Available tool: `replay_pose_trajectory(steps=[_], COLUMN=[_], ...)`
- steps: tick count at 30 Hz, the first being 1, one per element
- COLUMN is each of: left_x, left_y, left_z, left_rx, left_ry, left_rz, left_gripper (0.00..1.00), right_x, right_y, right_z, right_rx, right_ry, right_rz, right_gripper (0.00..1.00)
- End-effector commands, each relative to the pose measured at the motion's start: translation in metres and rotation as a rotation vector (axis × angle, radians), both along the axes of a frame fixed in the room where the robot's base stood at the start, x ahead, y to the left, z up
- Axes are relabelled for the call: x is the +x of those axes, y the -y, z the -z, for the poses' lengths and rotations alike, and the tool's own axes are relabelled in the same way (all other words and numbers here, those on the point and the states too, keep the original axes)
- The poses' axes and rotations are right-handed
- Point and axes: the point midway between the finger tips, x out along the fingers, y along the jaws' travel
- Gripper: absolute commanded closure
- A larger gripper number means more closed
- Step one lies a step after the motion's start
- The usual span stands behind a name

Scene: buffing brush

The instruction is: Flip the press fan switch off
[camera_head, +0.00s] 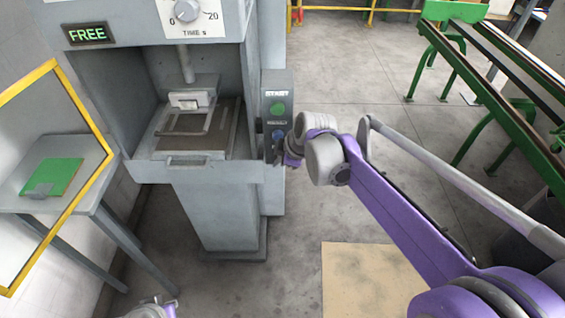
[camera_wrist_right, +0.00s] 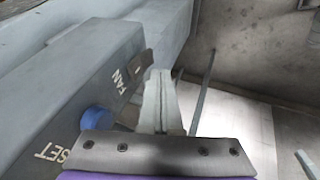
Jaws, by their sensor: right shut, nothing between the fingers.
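The fan switch is a small dark brown rocker (camera_wrist_right: 134,74) beside the white FAN lettering on the grey control box (camera_wrist_right: 65,95) in the right wrist view. In the head view my right gripper hides it. My right gripper (camera_wrist_right: 162,80) is shut and empty, its pale fingertips close to the right end of the switch. I cannot tell whether they touch it. In the head view the right gripper (camera_head: 279,156) is at the lower part of the control box (camera_head: 272,88). My left gripper (camera_head: 160,307) only just shows at the bottom edge, its jaws unclear.
A blue RESET button (camera_wrist_right: 97,118) is close to the switch, and a green START button (camera_head: 278,109) is above it. The grey press (camera_head: 213,190) stands left of the box. A side table (camera_head: 90,165) stands behind a yellow frame (camera_head: 90,110).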

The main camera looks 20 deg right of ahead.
Motion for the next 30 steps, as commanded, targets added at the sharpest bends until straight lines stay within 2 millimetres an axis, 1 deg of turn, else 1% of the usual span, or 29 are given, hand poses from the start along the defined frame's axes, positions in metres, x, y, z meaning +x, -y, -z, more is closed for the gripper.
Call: replay_pose_trajectory(steps=[1, 6, 17, 21, 30], left_x=[0.000, 0.000, 0.000, -0.001, 0.000], left_y=[0.000, 0.000, 0.000, 0.000, 0.000], left_z=[0.000, -0.001, 0.000, 0.003, 0.001], left_rx=[0.000, 0.000, 0.000, 0.000, 0.000], left_ry=[0.000, 0.000, 0.000, -0.001, 0.000], left_rz=[0.000, 0.000, 0.000, 0.000, 0.000], left_gripper=[1.00, 1.00, 1.00, 1.00, 1.00], right_x=[0.005, 0.012, 0.013, 0.015, 0.016], right_y=[0.002, 0.004, 0.004, 0.004, 0.005], right_z=[0.002, 0.005, 0.006, 0.011, 0.007], right_rx=[0.000, 0.000, -0.002, -0.019, -0.018], right_ry=[0.000, 0.000, 0.004, 0.067, 0.064], right_rz=[0.000, -0.001, 0.000, 0.000, 0.001], right_gripper=[1.00, 1.00, 1.00, 1.00, 1.00])
